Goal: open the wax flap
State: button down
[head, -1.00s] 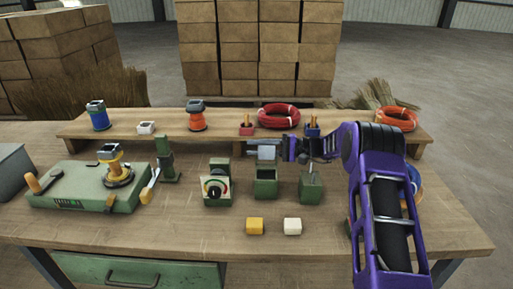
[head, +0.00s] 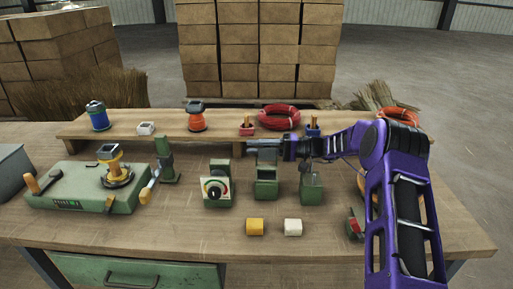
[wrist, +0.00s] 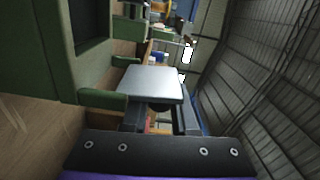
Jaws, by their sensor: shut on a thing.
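The wax flap is a pale grey plate, seen in the wrist view (wrist: 152,83) between my fingers, with small green lugs beside it. In the head view, my gripper (head: 268,146) comes in from the right, above and behind the middle green box (head: 266,189). It is shut on the flap. Only a thin grey strip shows there, so I cannot tell the flap's exact angle. The fingers also show in the wrist view (wrist: 160,118).
A green box with a dial (head: 216,190) stands left of the middle box, and another green box (head: 311,187) stands right. A green machine (head: 85,195) fills the left. A raised shelf (head: 165,122) with spools and red coils runs behind. The front bench is mostly clear.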

jog(key=c, duration=0.7)
grip_release()
notch_tip(320, 180, up, 10)
jog(key=shift+r+p, duration=0.1)
jog(key=shift+p, duration=0.5)
